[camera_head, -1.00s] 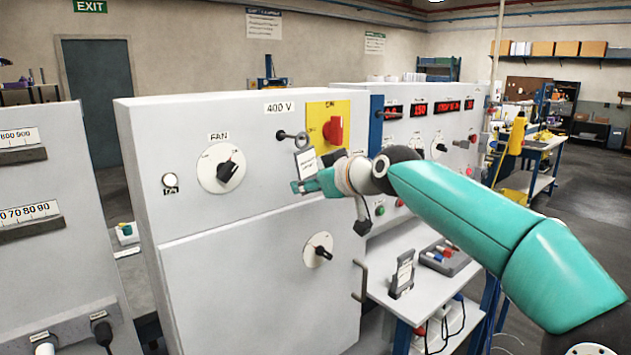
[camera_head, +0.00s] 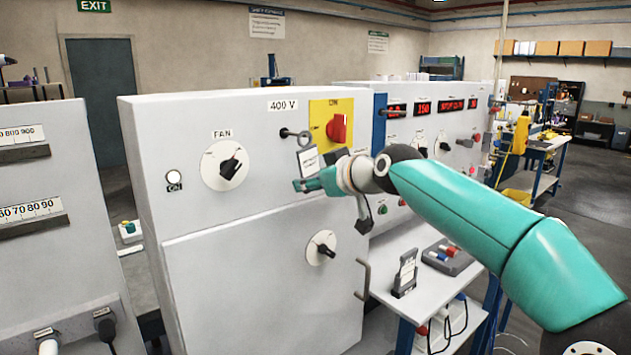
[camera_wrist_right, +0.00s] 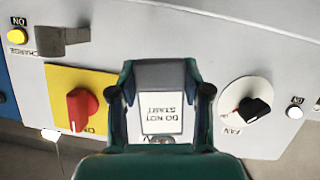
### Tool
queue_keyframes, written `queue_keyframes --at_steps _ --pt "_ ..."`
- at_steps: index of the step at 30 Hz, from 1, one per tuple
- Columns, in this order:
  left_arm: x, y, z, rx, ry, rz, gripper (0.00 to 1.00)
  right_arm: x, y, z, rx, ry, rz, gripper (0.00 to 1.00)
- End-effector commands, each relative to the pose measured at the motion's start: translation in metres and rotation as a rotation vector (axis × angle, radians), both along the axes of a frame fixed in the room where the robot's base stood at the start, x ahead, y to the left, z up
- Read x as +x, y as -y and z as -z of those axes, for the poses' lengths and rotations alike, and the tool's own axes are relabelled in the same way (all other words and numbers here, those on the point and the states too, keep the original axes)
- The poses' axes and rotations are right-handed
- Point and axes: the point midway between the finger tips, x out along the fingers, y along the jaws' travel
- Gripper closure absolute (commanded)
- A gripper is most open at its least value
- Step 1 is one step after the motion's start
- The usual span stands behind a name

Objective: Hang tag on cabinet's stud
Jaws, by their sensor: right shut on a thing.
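The tag (camera_head: 308,160), a grey-framed plate with a white label, is held upright in front of the cabinet, just below the stud. It shows in the right wrist view (camera_wrist_right: 162,113) with "DO NOT START" upside down. My right gripper (camera_head: 310,183) is shut on the tag's lower part. The cabinet (camera_head: 260,290) is a large light-grey box. Its stud (camera_head: 295,134) sticks out with a dark round end, left of the red switch on the yellow plate. The tag's top edge lies close under the stud; contact cannot be told. The stud is not visible in the right wrist view.
A red rotary switch (camera_head: 337,128) sits right of the stud and a FAN knob (camera_head: 230,165) to its left. A door handle (camera_head: 362,279) juts out below. A side table holds a dark stand (camera_head: 405,275) and a button box (camera_head: 447,256).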

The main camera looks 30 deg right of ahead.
Motion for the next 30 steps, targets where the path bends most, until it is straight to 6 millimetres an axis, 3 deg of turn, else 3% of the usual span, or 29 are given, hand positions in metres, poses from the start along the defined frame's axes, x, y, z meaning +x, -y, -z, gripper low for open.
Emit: queue_keyframes --at_steps 5,6,11,22,30 --pt "0.000 0.000 0.000 0.000 0.000 0.000 0.05 0.000 -0.001 0.003 -0.001 -0.009 -0.003 1.00" --pt "0.000 0.000 0.000 0.000 0.000 0.000 0.05 0.000 -0.001 0.003 -0.001 -0.009 -0.003 0.50" --pt "0.000 0.000 0.000 0.000 0.000 0.000 0.05 0.000 -0.001 0.003 0.000 -0.007 -0.002 0.23" --pt "0.000 0.000 0.001 0.000 0.000 0.000 0.05 -0.002 0.000 0.002 -0.001 -0.004 -0.001 0.22" --pt "0.000 0.000 0.011 0.000 0.000 0.000 0.05 -0.024 0.000 -0.003 -0.001 -0.003 -0.001 0.22"
